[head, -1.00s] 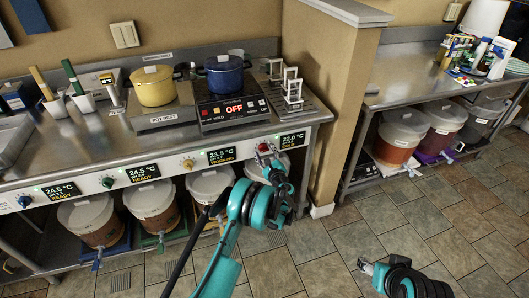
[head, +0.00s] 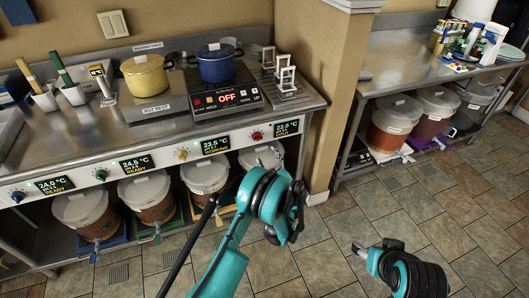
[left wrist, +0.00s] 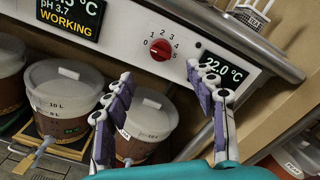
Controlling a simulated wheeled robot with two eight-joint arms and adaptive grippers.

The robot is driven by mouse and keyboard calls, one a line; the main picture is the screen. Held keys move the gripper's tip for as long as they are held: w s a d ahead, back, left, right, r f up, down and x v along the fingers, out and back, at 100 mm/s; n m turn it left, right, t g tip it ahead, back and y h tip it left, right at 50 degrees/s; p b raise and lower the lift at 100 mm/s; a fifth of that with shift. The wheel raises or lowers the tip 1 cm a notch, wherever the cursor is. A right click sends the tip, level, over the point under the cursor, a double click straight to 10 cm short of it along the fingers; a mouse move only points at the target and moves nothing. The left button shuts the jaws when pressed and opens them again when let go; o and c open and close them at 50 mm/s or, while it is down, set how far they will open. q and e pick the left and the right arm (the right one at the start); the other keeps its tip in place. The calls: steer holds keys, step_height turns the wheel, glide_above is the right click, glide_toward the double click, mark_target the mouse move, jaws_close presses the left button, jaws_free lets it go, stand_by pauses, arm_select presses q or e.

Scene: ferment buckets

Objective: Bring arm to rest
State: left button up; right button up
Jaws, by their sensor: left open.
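My left arm (head: 270,195) reaches up from the bottom of the head view to the front of the steel counter, near its right end. Its gripper is mostly hidden behind the arm there. In the left wrist view my left gripper (left wrist: 160,73) is open and empty, its two padded fingers wide apart. It points at the counter's front panel below the red knob (left wrist: 161,49), with a lidded bucket (left wrist: 147,120) partly behind the left finger. My right gripper (head: 358,249) is low over the tiled floor at the right; its small tip does not show whether it is open.
The counter (head: 150,135) holds a yellow pot (head: 145,78), a blue pot (head: 217,66) on a hot plate reading OFF (head: 226,97), and white racks (head: 286,78). Several buckets stand below. A wall pillar (head: 315,110) separates a second steel table (head: 420,75). The tiled floor (head: 450,215) is clear.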

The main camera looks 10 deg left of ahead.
arm_select(q)
steer(key=shift+s+d, duration=0.1)
steer(key=shift+s, duration=0.1)
stand_by(0.3)
steer(key=s+a+r+n+g+h, duration=0.2)
steer(key=s+a+r+n+g, duration=0.1)
steer(key=s+r+n, duration=0.4)
steer(key=s+a+r+n+g+h, duration=0.2)
steer(key=s+a+r+n+g, duration=0.25)
steer(key=r, duration=0.45)
steer(key=s+d+n+h, duration=0.3)
steer(key=s+n, duration=0.2)
steer(key=s, duration=0.8)
steer(key=s+d+n+h, duration=0.3)
steer(key=s+d+n, duration=0.1)
steer(key=s, duration=0.9)
steer(key=shift+s+f+n, duration=0.2)
steer(key=shift+f+n, duration=0.2)
steer(key=shift+n, duration=0.25)
